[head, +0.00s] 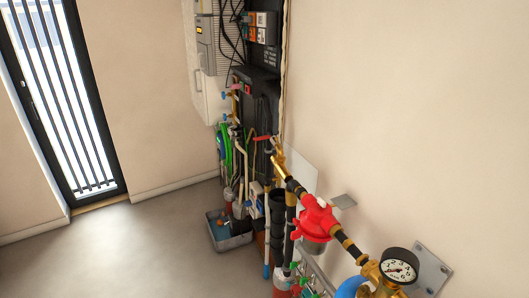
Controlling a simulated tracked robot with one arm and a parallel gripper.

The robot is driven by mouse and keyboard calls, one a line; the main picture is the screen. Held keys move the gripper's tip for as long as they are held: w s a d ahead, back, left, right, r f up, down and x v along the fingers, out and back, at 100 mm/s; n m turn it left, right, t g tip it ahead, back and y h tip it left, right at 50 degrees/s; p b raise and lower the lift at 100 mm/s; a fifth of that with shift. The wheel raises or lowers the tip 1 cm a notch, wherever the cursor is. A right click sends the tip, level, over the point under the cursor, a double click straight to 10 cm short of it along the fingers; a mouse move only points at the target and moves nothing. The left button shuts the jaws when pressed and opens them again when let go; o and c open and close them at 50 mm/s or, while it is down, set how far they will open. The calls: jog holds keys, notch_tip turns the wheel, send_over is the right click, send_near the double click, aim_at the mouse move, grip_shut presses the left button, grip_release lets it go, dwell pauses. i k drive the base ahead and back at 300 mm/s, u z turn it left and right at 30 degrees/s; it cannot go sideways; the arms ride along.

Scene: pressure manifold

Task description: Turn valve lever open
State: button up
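A brass pipe run slopes along the right wall. Near its upper end sits a brass valve (278,157) with a small red lever (263,138). The lever points to the left, roughly across the line of the pipe. It is small in the head view, so its exact angle is hard to tell. Further down the pipe are a red round-bodied fitting (316,218) and a pressure gauge (399,267) with a white dial. My gripper is not in view.
Dark equipment (262,100) and a pale cabinet (207,60) stand along the wall behind the valve. A grey bin (228,235) and several hoses and tubes crowd the floor below. A blue curved part (350,287) is at the bottom edge. The floor (120,250) at left is clear.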

aim_at(266, 137)
jog(key=u, duration=0.55)
jog(key=i, duration=1.95)
jog(key=z, duration=0.5)
